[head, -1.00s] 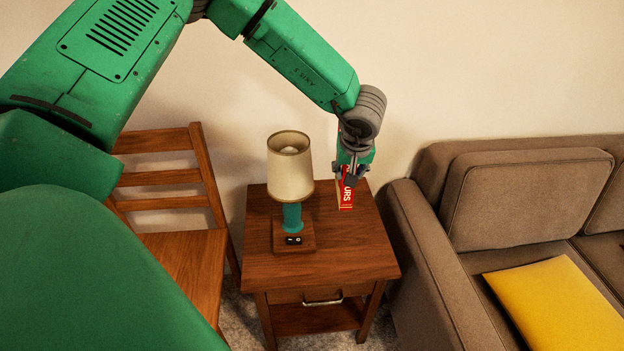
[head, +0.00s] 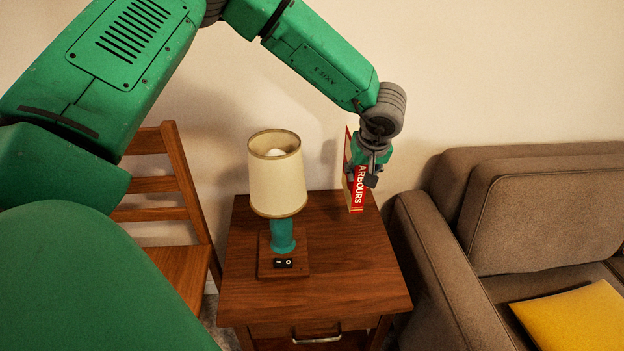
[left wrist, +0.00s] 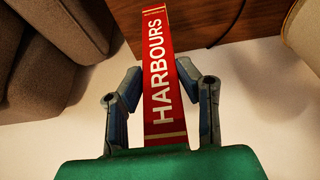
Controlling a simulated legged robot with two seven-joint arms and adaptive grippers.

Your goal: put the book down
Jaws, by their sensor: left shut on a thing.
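A red book (head: 357,190) with a pale band and white lettering on its spine hangs roughly upright from my left gripper (head: 364,177). The gripper is shut on it, above the back right part of the brown wooden side table (head: 340,270). The book's lower end shows against the tabletop; I cannot tell whether it touches. In the left wrist view the spine of the book (left wrist: 157,75) reads HARBOURS and lies between the fingers of my left gripper (left wrist: 160,78). My right gripper is not in view.
A lamp (head: 277,175) with a cream shade and teal stem stands on the table, left of the book. A wooden chair (head: 165,215) is at the left. A brown sofa (head: 545,215) with a yellow cushion (head: 575,315) is at the right. The tabletop's front right is clear.

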